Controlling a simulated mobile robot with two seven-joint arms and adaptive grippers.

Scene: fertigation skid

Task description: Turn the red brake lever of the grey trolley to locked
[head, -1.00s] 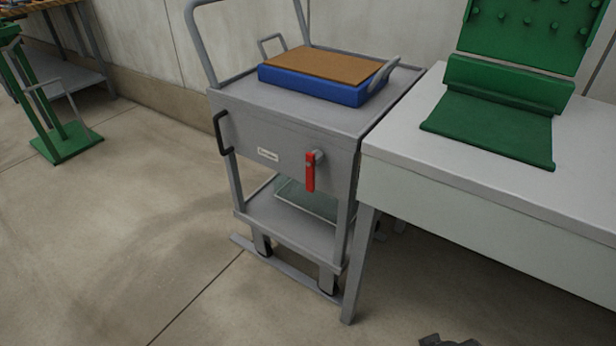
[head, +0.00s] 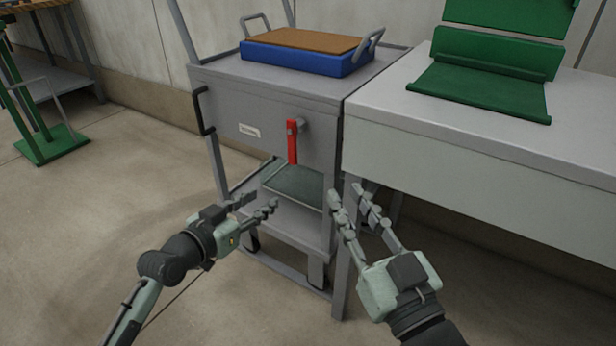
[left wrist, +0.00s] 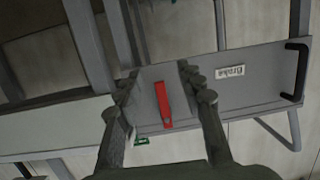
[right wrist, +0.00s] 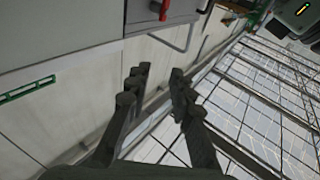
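The grey trolley (head: 225,104) stands left of a pale bench. Its red brake lever (head: 292,146) hangs straight down from a grey pivot on the front panel, right of a small white label (head: 249,131). My left gripper (head: 264,199) is open and empty, in front of and below the lever. In the left wrist view, its fingers frame the red lever (left wrist: 163,104) from a distance, and the label reads "Brake". My right gripper (head: 346,192) is open and empty, below right of the lever near the bench leg. The right wrist view shows part of the lever (right wrist: 164,9) at its top edge.
A blue tray (head: 305,58) with a brown top lies on the trolley. A black handle (head: 199,111) sits on the panel's left. The pale bench (head: 440,165), carrying a green stand (head: 480,92), closes off the right side.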

